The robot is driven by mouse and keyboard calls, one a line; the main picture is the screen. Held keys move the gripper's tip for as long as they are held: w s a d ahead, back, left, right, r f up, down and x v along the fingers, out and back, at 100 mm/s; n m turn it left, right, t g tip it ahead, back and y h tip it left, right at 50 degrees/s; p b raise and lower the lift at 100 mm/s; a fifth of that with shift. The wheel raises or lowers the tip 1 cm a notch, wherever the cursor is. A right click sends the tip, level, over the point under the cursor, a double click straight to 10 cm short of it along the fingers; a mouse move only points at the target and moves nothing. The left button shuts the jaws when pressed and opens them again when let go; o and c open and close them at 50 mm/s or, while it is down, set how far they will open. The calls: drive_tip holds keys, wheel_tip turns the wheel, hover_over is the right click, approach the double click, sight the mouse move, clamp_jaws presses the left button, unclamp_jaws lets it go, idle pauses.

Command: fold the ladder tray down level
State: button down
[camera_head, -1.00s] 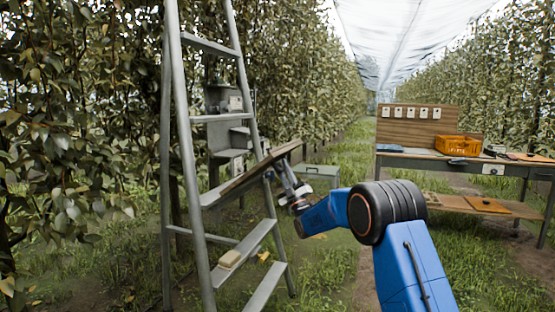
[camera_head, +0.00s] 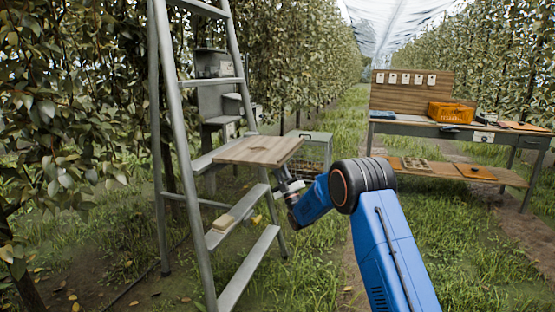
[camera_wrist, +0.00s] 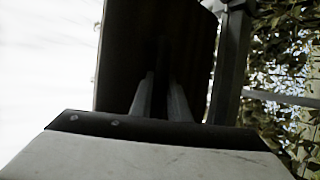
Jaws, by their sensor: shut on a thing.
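The ladder tray (camera_head: 262,150) is a wooden board on the grey metal ladder (camera_head: 180,120), at the ladder's right side. Its top surface faces up toward the head camera, and it looks near level, though I cannot tell exactly. My gripper (camera_head: 281,176) is at the tray's right edge, slightly under it, and is shut on the tray. In the wrist view the tray is a dark panel (camera_wrist: 120,60) that fills the middle. My two fingers (camera_wrist: 160,98) reach up against it, and their tips are lost in the dark.
A small pale block (camera_head: 224,221) lies on a lower ladder step. A grey cabinet (camera_head: 212,90) and a grey-green box (camera_head: 312,147) stand behind the ladder. A workbench (camera_head: 400,126) with an orange crate (camera_head: 450,112) is at the right. Grass between them is open.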

drive_tip(key=shift+d+f, duration=0.1)
drive_tip(key=shift+f, duration=0.05)
drive_tip(key=c, duration=2)
unclamp_jaws()
drive_tip(key=v, duration=1.7)
drive_tip(key=shift+s+d+f, duration=0.1)
drive_tip(key=shift+f, duration=0.1)
